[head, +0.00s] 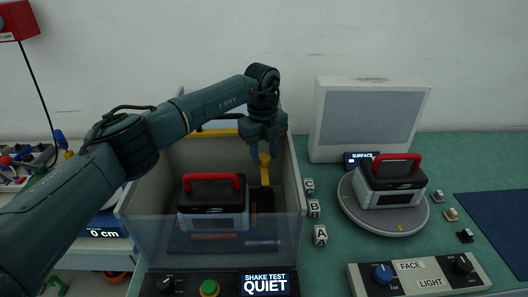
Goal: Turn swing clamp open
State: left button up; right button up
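A yellow swing clamp (265,170) stands upright inside the clear-fronted test box, beside a grey device with a red handle (212,205). My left gripper (264,153) reaches over the box and points down at the clamp's top. Its two fingers are apart, one on each side of the clamp's yellow top; I see no clear contact. The clamp's lower part is dark and partly hidden behind the device and the tinted front. My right gripper is not in view.
The test box (297,170) has walls close around the gripper. Its display (265,285) reads "SHAKE TEST QUIET". A second red-handled device (390,182) sits on a round turntable (352,208). Lettered blocks (320,235) stand between. A blue mat (500,225) lies at the right.

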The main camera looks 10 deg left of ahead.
aim_at(263, 157)
pick_arm(q)
jog(key=o, duration=0.3)
notch_tip(263, 157, up, 13)
jog(key=shift+s+a+r+b, duration=0.1)
jog(key=shift+s+b, duration=0.05)
jog(key=shift+b, duration=0.7)
